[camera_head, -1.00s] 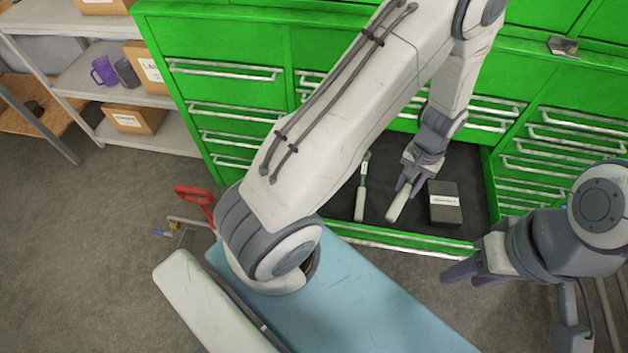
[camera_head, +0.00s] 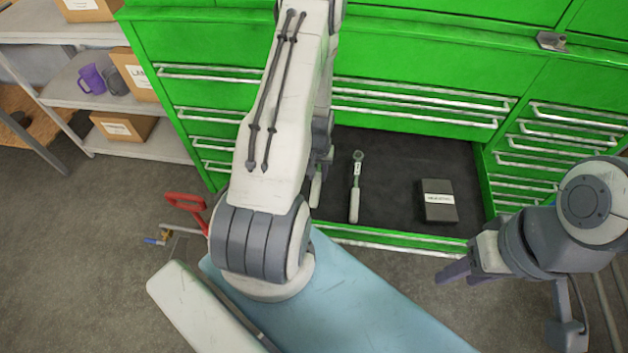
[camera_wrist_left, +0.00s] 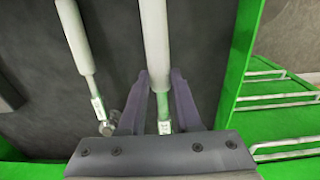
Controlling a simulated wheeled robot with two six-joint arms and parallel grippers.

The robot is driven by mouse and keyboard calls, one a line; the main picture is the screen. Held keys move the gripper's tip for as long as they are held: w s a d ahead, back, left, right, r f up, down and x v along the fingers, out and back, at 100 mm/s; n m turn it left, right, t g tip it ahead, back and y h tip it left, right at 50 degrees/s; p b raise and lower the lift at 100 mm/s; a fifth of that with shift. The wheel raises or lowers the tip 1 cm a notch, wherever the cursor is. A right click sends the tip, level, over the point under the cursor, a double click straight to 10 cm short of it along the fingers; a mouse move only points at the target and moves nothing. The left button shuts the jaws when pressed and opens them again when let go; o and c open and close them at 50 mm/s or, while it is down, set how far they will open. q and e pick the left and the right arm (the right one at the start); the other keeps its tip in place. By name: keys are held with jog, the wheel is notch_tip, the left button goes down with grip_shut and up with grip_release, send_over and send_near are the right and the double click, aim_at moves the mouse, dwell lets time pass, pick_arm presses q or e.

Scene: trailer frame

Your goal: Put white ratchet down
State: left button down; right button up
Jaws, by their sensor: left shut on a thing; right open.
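My left gripper (camera_wrist_left: 162,92) is shut on a ratchet with a white handle (camera_wrist_left: 154,40) and a green section near its head. The held ratchet's handle also shows in the head view (camera_head: 316,191), at the left side of the open drawer; my arm hides the rest. The head view does not make clear whether it touches the drawer floor. A second, similar white-handled ratchet (camera_head: 354,204) lies in the drawer just right of it; it also shows in the left wrist view (camera_wrist_left: 75,38). My right gripper (camera_head: 454,272) is open and empty, in front of the drawer.
The open green drawer has a dark floor (camera_head: 395,165) and a green front edge (camera_head: 400,238). A black labelled box (camera_head: 438,202) lies at its right, with bare floor between box and second ratchet. A blue surface (camera_head: 350,300) is in front. Shelves (camera_head: 150,147) stand left.

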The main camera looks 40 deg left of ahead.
pick_arm(q)
jog(key=shift+s+a+f, duration=0.3)
jog(key=shift+a+f, duration=0.1)
jog(key=shift+f, duration=2.05)
jog(key=shift+f, duration=0.15)
jog(key=c, duration=0.6)
grip_release()
jog(key=r, duration=0.6)
jog(key=r+b, duration=0.1)
jog(key=r, duration=0.5)
jog(key=shift+s+d+r, duration=0.15)
jog(key=shift+d+r, duration=0.05)
jog(key=shift+r, duration=0.05)
